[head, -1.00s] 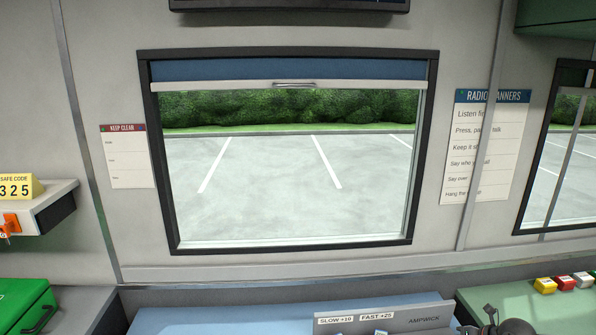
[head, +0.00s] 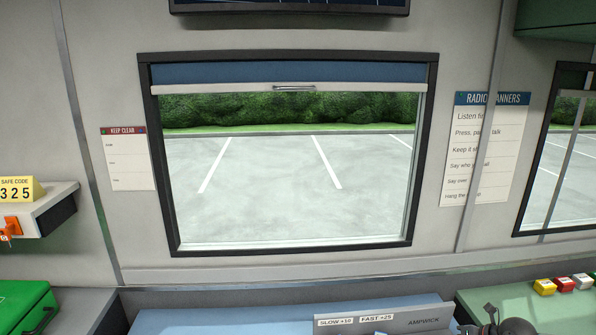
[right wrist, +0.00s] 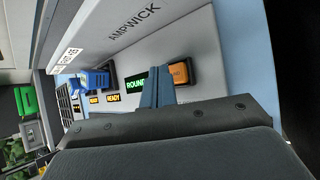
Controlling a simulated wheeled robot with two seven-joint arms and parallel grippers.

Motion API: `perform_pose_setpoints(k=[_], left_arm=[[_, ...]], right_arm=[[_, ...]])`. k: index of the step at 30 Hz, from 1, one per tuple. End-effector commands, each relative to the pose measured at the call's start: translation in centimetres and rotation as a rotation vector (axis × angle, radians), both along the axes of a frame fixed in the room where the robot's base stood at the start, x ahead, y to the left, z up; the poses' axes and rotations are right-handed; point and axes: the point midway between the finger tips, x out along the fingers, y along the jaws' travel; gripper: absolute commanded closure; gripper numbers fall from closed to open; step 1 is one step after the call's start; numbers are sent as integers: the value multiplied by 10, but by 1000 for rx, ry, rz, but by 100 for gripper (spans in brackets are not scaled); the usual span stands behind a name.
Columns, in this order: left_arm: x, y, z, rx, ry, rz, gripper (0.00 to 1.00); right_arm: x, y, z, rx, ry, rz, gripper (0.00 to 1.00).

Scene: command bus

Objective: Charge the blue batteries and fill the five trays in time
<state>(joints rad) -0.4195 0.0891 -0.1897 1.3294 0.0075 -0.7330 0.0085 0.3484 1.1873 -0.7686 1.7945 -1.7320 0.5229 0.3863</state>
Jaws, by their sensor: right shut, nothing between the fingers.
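In the right wrist view my right gripper (right wrist: 156,90) is shut and empty. Its blue-grey fingers are in front of the charger panel, close to an orange button (right wrist: 180,73); I cannot tell whether they touch it. A blue battery (right wrist: 92,82) shows at the charger, left of the fingers. A green display reading ROUND (right wrist: 135,84) is partly behind the fingers. In the head view the top of the AMPWICK charger (head: 425,322) shows at the bottom edge, with a SLOW and FAST label strip (head: 355,319). The trays are not seen. My left gripper is not in view.
A window (head: 290,165) with a partly lowered blind is ahead. A safe code sign (head: 16,189) stands on a shelf at left, above a green case (head: 25,303). Coloured buttons (head: 564,284) sit on the green counter at right. Small READY displays (right wrist: 113,98) light the panel.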

Motion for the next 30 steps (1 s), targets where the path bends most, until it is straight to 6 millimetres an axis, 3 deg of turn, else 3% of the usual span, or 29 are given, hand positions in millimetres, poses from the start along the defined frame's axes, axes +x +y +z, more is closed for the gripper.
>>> perform_pose_setpoints(k=[24, 30], left_arm=[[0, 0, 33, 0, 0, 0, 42], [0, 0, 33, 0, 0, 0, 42]], right_arm=[[0, 0, 58, 0, 0, 0, 100], [0, 0, 60, 0, 0, 0, 100]])
